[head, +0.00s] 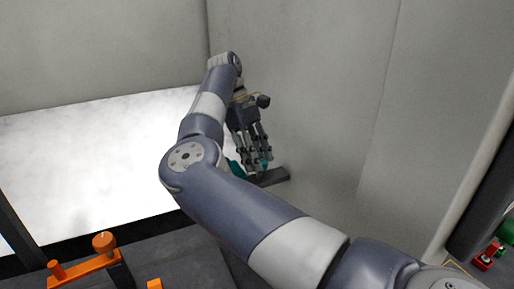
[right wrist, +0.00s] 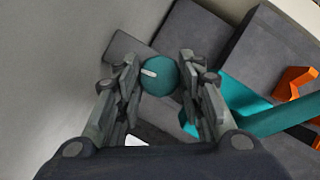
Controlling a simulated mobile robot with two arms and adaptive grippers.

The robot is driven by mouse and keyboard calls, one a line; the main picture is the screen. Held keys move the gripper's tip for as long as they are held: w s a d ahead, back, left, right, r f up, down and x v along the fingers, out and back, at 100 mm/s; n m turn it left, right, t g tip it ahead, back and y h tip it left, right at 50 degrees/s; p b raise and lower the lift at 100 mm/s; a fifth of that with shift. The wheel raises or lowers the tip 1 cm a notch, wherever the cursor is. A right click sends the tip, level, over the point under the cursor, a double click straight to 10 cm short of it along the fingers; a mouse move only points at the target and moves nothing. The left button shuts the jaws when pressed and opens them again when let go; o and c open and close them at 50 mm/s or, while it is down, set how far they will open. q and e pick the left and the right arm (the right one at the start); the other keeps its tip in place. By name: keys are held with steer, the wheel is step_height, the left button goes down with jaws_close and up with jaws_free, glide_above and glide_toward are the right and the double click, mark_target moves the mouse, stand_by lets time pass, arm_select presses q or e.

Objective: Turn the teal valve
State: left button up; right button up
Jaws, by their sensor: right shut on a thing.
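The teal valve has a round knob with a white mark (right wrist: 160,74), seen in the right wrist view between my right gripper's fingers. A teal bar (right wrist: 268,116) shows to the right of the fingers. In the head view, only small teal parts of the valve (head: 235,168) show, because my right arm covers most of it. My right gripper (head: 260,163) points down at the valve beside the grey wall; it also shows in the right wrist view (right wrist: 160,85), shut on the teal knob. My left gripper is not in view.
An orange valve (head: 85,264) with a round knob stands at the lower left of the head view. A grey wall (head: 310,90) rises close beside my right gripper. A red and green object (head: 489,256) lies at the far right.

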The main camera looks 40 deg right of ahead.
steer(key=shift+d+m+y+p, duration=0.1)
steer(key=shift+m+y+p, duration=0.3)
steer(key=shift+m+p, duration=0.6)
steer(key=shift+m, duration=0.3)
steer(key=o, duration=1.1)
steer(key=shift+c, duration=0.2)
